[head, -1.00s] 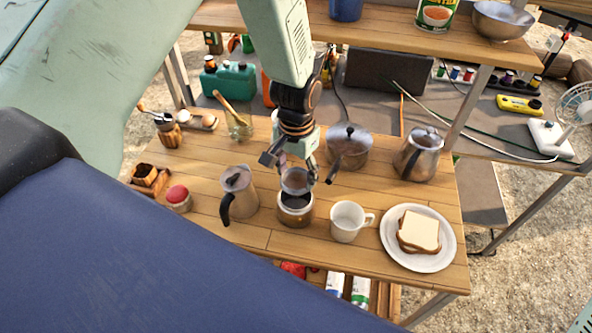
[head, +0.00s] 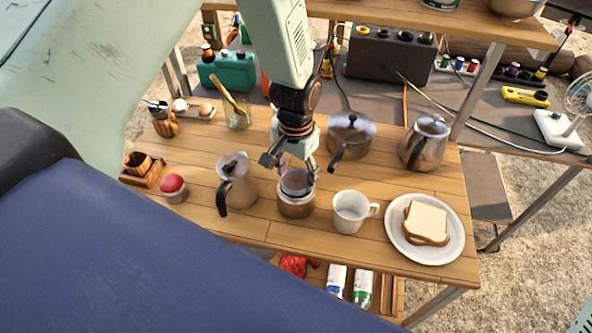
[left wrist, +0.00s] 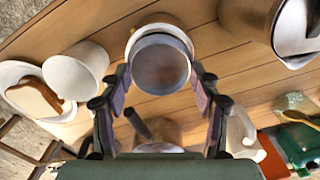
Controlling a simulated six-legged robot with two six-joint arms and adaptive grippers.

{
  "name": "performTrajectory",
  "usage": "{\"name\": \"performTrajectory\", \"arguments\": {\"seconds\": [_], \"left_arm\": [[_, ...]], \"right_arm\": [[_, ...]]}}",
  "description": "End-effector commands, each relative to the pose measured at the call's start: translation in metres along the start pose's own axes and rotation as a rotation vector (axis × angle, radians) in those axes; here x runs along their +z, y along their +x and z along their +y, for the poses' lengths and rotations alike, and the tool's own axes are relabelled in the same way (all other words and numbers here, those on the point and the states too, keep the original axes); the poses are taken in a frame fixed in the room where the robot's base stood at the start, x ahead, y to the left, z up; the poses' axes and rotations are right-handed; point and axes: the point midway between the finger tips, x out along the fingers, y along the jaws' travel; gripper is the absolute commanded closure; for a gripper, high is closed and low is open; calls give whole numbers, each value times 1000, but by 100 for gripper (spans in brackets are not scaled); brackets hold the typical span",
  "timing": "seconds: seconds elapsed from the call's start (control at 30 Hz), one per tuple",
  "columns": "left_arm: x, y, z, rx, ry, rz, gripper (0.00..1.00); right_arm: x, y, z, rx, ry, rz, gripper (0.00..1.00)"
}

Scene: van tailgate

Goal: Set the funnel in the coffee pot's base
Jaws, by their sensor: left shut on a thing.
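The coffee pot's base (head: 296,208) is a short metal cup standing on the wooden table. My left gripper (head: 295,172) points down over it, shut on the grey metal funnel (head: 294,184). The funnel is at the base's mouth and hides most of the opening. In the left wrist view, the funnel (left wrist: 160,66) sits between the fingertips (left wrist: 160,80), with the base's pale rim (left wrist: 146,27) showing behind its far side. I cannot tell whether the funnel is seated. The pot's metal upper part (head: 239,185), with a black handle, stands left of the base. My right gripper is out of view.
A white mug (head: 349,212) stands close right of the base. A plate (head: 396,238) with a sandwich is farther right. A lidded saucepan (head: 351,140) and a metal kettle (head: 426,148) stand behind. A red-topped jar (head: 173,187) is at left.

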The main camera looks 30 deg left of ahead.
Motion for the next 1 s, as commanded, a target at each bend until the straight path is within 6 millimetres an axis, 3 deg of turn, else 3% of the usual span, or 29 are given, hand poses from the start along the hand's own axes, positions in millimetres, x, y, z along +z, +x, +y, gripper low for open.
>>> {"name": "performTrajectory", "arguments": {"seconds": [0.47, 0.5, 0.8, 1.0], "left_arm": [[0, 8, 0, 0, 0, 1, 67], [0, 7, 0, 0, 0, 1, 35], [0, 7, 0, 0, 0, 1, 11], [0, 7, 0, 0, 0, 1, 11]], "right_arm": [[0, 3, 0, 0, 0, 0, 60], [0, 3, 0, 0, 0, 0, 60], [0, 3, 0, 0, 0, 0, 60], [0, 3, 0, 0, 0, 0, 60]]}}
